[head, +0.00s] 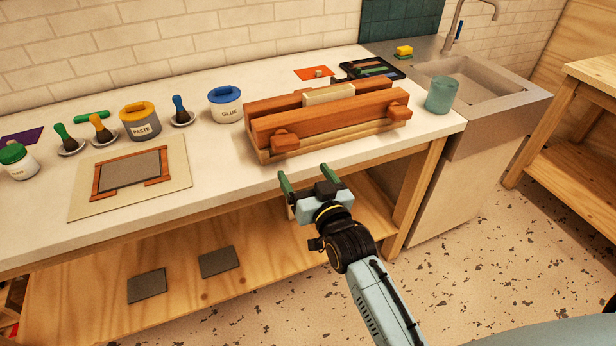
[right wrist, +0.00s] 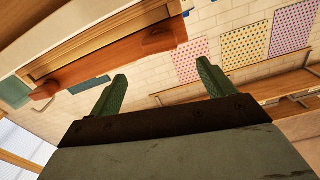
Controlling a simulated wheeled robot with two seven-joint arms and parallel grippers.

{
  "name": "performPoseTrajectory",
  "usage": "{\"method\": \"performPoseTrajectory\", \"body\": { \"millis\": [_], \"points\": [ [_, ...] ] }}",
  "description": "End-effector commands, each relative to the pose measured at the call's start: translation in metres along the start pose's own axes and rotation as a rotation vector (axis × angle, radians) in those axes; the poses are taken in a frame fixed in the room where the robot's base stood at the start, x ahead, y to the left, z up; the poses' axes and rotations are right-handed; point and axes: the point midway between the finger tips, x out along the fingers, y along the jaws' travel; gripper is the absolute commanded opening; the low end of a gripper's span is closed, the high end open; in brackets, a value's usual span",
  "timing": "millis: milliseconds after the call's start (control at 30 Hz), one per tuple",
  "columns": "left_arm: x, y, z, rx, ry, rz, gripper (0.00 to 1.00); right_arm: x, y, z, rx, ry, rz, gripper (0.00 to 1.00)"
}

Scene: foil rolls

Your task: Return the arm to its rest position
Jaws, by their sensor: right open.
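My right gripper (head: 303,177) is open and empty in the head view. It hangs in front of the workbench's front edge, with the wooden press (head: 325,120) beyond it on the bench top. In the right wrist view its two green fingers (right wrist: 160,85) stand wide apart with nothing between them. The wooden press (right wrist: 110,55) shows there at the upper left, apart from the fingers. A pale block (head: 330,94) sits between the press's beams. My left gripper is not in view.
The white bench (head: 225,165) holds a board with a grey panel (head: 128,170), a glue tub (head: 225,104), a paste tub (head: 140,121), brushes and a teal cup (head: 441,94). A sink (head: 465,80) is at the right. Grey pads (head: 219,261) lie on the lower shelf. The floor at right is open.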

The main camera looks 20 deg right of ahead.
Motion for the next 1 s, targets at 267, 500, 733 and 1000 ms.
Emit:
{"method": "performPoseTrajectory", "body": {
  "millis": [267,500,733,1000],
  "points": [
    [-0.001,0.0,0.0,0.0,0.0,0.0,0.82,-0.008,0.0,-0.001,0.0,0.001,0.0,0.82],
    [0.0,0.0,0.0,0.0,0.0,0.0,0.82,-0.008,0.0,0.0,0.0,0.001,0.0,0.82],
    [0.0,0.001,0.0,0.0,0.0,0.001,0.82,-0.009,0.0,0.021,-0.006,-0.045,-0.002,0.82],
    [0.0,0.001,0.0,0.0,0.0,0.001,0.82,-0.058,0.009,0.189,-0.061,-0.409,-0.02,0.82]
  ]
}}
